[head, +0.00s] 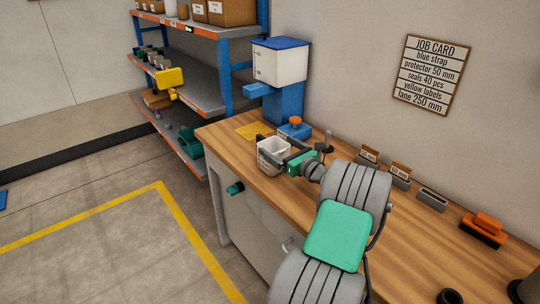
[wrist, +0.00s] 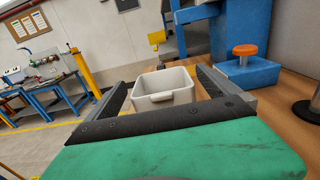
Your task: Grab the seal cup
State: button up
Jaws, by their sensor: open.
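The seal cup (head: 273,161), a white open-topped square cup, stands upright on the wooden workbench near its front edge. It also shows in the middle of the wrist view (wrist: 163,100), with its inside visible and no contents that I can make out. My gripper (head: 268,154) is open, with its dark fingers reaching along both sides of the cup. In the wrist view my gripper (wrist: 163,78) has one finger left and one right of the cup, with visible gaps. The green gripper body hides the near bench surface there.
A blue block with an orange knob (head: 295,123) stands behind the cup, near a blue dispenser with a white bin (head: 279,62). A yellow sheet (head: 253,131) lies to the left. A dark post on a round base (head: 325,143) is close right of my gripper.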

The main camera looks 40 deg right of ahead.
aim_at(266, 139)
jog(key=w, duration=0.5)
jog(key=shift+d+f, duration=0.2)
jog(key=shift+f, duration=0.1)
jog(key=shift+s+d, duration=0.1)
jog(key=c, duration=1.8)
